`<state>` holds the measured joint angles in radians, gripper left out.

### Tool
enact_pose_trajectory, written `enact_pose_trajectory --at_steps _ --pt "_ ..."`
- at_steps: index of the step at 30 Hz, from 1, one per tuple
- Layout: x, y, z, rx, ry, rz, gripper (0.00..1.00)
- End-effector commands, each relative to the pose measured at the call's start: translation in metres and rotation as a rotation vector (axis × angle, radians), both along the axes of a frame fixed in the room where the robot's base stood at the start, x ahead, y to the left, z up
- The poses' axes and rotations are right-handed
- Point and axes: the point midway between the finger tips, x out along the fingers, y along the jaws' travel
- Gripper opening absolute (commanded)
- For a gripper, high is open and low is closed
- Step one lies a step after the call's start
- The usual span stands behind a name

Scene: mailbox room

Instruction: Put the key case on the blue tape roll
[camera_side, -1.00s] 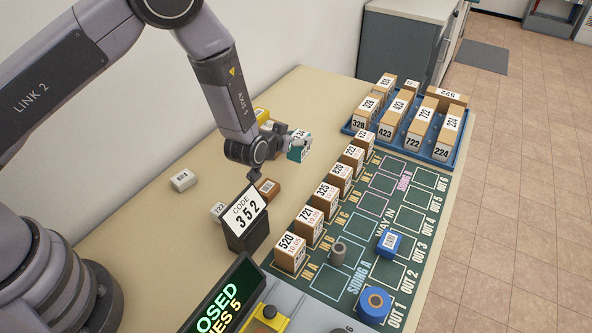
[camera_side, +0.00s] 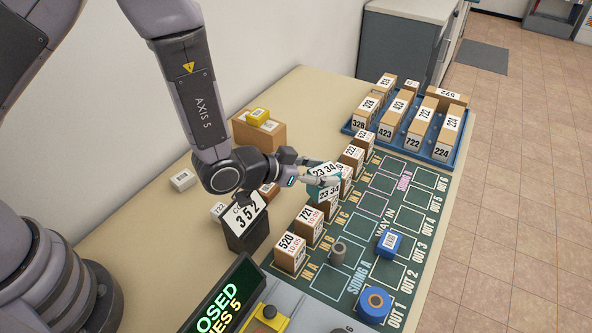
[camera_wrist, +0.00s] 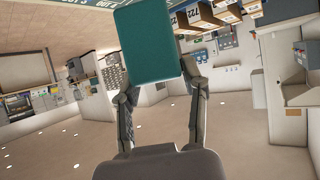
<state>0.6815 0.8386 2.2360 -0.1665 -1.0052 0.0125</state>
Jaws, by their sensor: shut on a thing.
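My gripper (camera_side: 333,177) is shut on a teal case, which I take to be the key case (camera_wrist: 155,45). In the side view the case, with a white label, is held above the row of numbered cartons, and its lower edge overlaps one of them; I cannot tell whether they touch. In the wrist view its plain teal face is between the two fingers. The blue tape roll (camera_side: 374,305), with a tan core, rests on the green board near OUT 1, well apart from my gripper, toward the picture's bottom right.
Several cartons (camera_side: 290,252) stand in a row along the green board. A grey cylinder (camera_side: 338,254) and a blue box (camera_side: 388,243) stand on the board. A black code stand (camera_side: 246,228) is below my wrist. A blue tray (camera_side: 440,160) of cartons is at the back right.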

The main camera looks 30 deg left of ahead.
Motion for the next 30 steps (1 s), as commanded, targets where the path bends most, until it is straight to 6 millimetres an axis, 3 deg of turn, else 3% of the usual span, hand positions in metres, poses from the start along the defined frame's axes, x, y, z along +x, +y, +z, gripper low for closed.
enact_pose_trajectory --at_steps 1,6,12,15,18,30 --pt "-0.011 -0.028 0.000 -0.001 -0.002 -0.096 0.04" --pt "-0.052 -0.103 0.000 -0.001 -0.002 -0.392 0.04" --pt "-0.090 -0.149 -0.001 0.001 0.000 -0.612 0.04" --pt "-0.099 -0.159 -0.005 0.001 0.003 -0.660 0.04" --pt "-0.103 -0.161 -0.021 0.002 0.005 -0.677 0.04" --pt "-0.102 -0.161 -0.069 0.001 0.004 -0.675 0.04"
